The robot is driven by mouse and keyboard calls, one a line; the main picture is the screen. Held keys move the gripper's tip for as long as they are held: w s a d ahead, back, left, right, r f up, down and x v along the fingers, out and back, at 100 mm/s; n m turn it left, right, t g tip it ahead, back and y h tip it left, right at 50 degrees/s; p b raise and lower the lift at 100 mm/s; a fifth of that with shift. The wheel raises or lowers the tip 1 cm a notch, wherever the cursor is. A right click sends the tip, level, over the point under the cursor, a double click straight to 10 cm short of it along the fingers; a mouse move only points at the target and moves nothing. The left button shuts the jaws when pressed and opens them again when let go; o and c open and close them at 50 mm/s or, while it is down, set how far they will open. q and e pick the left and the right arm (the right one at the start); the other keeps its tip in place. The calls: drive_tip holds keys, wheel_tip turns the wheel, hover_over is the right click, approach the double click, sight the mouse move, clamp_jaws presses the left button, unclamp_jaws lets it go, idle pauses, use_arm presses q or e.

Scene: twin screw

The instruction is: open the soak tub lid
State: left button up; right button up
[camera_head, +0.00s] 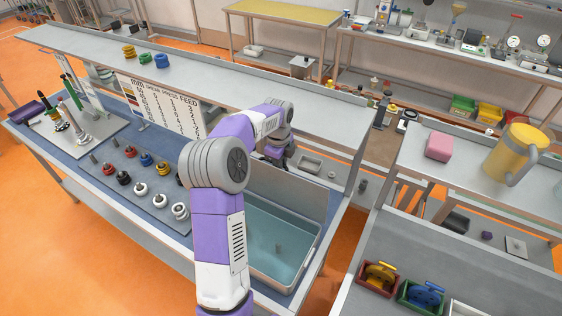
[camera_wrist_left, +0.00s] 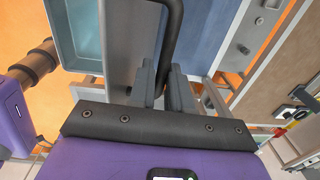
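The soak tub (camera_head: 257,268) is at the right end of the blue-topped bench, with blue-green liquid showing inside. Its grey lid (camera_head: 305,200) stands raised along the tub's far side, leaving the tub uncovered. My left arm reaches across the tub, and my left gripper (camera_head: 279,157) is at the lid's upper part, partly hidden by my arm. In the left wrist view my gripper (camera_wrist_left: 162,88) has its fingers on either side of a dark bar handle (camera_wrist_left: 172,40), closed on it. The lid (camera_wrist_left: 120,45) and tub (camera_wrist_left: 72,40) show beside it. My right gripper is not in view.
A grey shelf (camera_head: 230,95) runs above the bench's back, close to my arm. Several colored knobs and rings (camera_head: 145,160) lie on the bench left of my arm. A side table holds a yellow jug (camera_head: 515,152) and pink block (camera_head: 439,146).

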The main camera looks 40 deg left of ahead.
use_arm(q)
drive_tip(key=o, duration=0.3)
drive_tip(key=shift+w+a, duration=0.15)
drive_tip(key=shift+w, duration=0.1)
drive_tip(key=shift+r, duration=0.1)
drive_tip(key=shift+r, duration=0.1)
drive_tip(key=shift+r, duration=0.25)
drive_tip(key=r, duration=0.6)
drive_tip(key=shift+s+r, duration=0.35)
drive_tip(key=shift+r, duration=0.05)
